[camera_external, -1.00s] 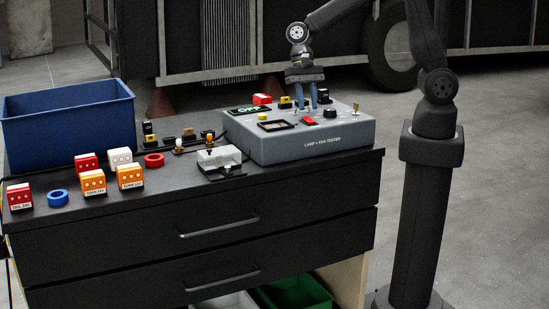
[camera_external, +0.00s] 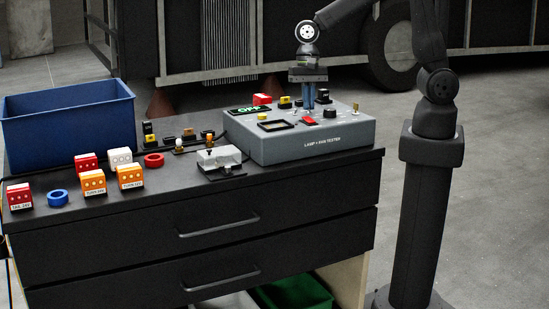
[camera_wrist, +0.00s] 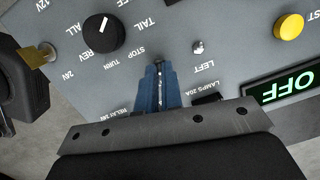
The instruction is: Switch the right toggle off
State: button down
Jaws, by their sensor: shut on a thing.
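The grey lamp tester box (camera_external: 285,151) stands on the bench's right side, controls on its top panel. My gripper (camera_external: 309,103) points down at that panel, its blue fingers closed together. In the wrist view my gripper (camera_wrist: 160,68) has its fingers together around a small thing at the panel, seemingly the right toggle, which they mostly hide. Its label and lever position cannot be read. The left toggle (camera_wrist: 198,47) stands to the right of the fingers in the wrist view, above its LEFT label. A green OFF display (camera_wrist: 285,88) is lit at the right.
A black rotary knob (camera_wrist: 103,34) stands close to the fingers. A yellow button (camera_wrist: 288,27) and a brass switch (camera_wrist: 34,54) are farther out. Lamp blocks and a blue bin (camera_external: 70,125) stand at the bench's left.

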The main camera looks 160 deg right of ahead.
jog(key=g+h, duration=0.1)
jog(key=w+a+g+h, duration=0.1)
jog(key=g+h, duration=0.1)
jog(key=shift+w+a+f+g+h, duration=0.1)
jog(key=shift+w+a+g+h, duration=0.1)
jog(key=shift+g+h, duration=0.35)
jog(key=shift+w+a+f+g+h, duration=0.1)
jog(key=shift+w+a+g+h, duration=0.05)
jog(key=shift+g+h, duration=0.4)
jog(key=c, duration=1.6)
grip_release()
jog(key=v, duration=1.7)
jog(key=shift+w+a, duration=0.2)
jog(key=shift+a, duration=0.05)
